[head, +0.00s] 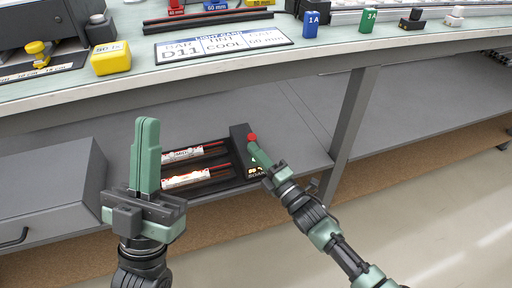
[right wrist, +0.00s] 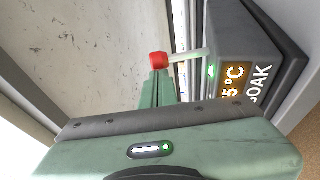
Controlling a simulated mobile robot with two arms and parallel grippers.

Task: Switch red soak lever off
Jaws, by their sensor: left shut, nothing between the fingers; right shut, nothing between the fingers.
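The soak lever's red knob (head: 252,137) stands at the dark soak unit (head: 238,132) on the lower shelf. In the right wrist view the red knob (right wrist: 158,59) is on a pale stem (right wrist: 188,54) that sticks out from the unit's face. A small green light (right wrist: 211,71) glows beside the stem's base. My right gripper (head: 254,148) is shut and empty. Its fingertips (right wrist: 159,77) are right at the knob; I cannot tell whether they touch it. My left gripper (head: 147,124) is shut, empty and upright, left of the unit and away from it.
The soak unit shows an orange temperature display (right wrist: 236,80), partly cut off. A grey drawer box (head: 50,185) stands at the left. The worktop (head: 330,50) overhangs the shelf, and a table leg (head: 352,115) stands to the right.

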